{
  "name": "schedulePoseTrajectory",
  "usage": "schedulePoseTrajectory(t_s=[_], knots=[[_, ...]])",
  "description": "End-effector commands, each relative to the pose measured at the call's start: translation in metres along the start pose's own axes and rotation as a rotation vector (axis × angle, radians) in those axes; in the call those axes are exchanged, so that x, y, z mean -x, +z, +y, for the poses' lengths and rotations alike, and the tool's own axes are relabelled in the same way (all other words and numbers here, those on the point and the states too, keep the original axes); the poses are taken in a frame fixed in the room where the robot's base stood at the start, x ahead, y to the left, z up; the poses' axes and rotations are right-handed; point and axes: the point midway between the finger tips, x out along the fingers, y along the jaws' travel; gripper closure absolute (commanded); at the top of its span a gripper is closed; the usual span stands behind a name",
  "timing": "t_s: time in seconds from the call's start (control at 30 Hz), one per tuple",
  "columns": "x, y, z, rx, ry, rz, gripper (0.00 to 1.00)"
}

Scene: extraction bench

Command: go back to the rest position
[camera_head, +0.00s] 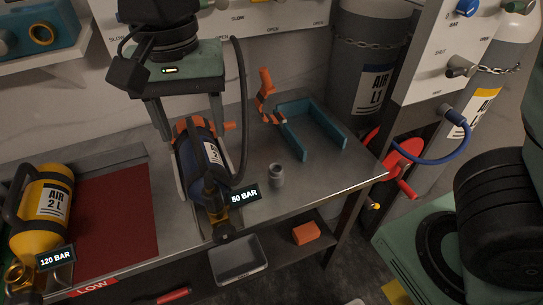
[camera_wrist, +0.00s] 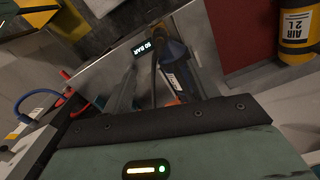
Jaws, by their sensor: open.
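My gripper (camera_head: 193,132) is at the upper middle of the head view, its green body above the bench. Its two grey fingers point down and are spread apart, with a dark blue cylinder (camera_head: 205,170) below and between them. The cylinder has a white label and a brass valve end toward the front, and a "50 BAR" tag (camera_head: 244,196) shows beside it. I cannot tell whether the fingers touch it. In the wrist view the blue cylinder (camera_wrist: 178,72) shows beyond the gripper's dark padded edge, which hides part of the scene.
A yellow cylinder (camera_head: 44,205) tagged "120 BAR" is at the left by a red mat (camera_head: 115,215). A teal cradle (camera_head: 338,137), an orange hook-like part (camera_head: 265,82) and a small grey cup (camera_head: 277,174) are on the bench's right. A black hose (camera_head: 242,110) hangs close beside my gripper.

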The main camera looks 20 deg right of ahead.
Motion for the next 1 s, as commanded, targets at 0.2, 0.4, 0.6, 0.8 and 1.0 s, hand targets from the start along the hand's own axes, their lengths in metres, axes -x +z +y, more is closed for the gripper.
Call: schedulePoseTrajectory(t_s=[0.2,0.4,0.6,0.8,1.0], knots=[[0.0,0.0,0.0,0.0,0.0,0.0,0.41],[-0.013,0.017,0.028,0.19,-0.022,-0.021,0.41],[-0.042,0.053,0.084,0.581,-0.055,-0.02,0.41],[-0.065,0.077,0.125,0.863,-0.056,0.003,0.41],[-0.071,0.084,0.137,0.949,-0.052,0.011,0.41]])
